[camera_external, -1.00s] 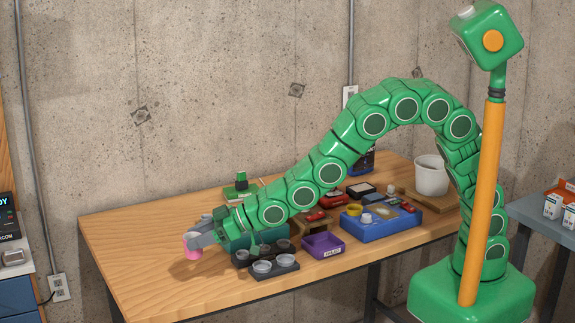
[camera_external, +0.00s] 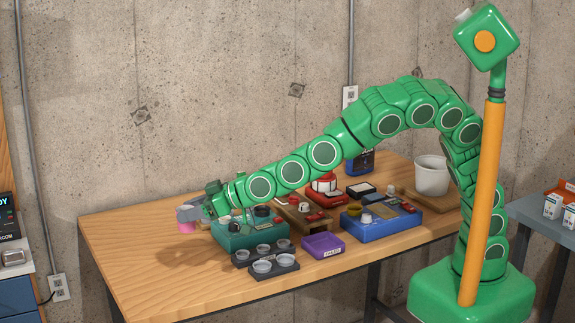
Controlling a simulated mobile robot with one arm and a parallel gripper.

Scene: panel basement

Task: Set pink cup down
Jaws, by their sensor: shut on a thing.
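The pink cup (camera_external: 186,227) is small in the external view, near the left end of the wooden table (camera_external: 130,250). My gripper (camera_external: 187,215) is shut on the cup from above, and the fingers hide its upper part. The cup is over bare wood, left of the teal box (camera_external: 240,240). I cannot tell from this view whether the cup's bottom touches the table.
A white bucket (camera_external: 431,176) is at the far right. The table's left end is clear.

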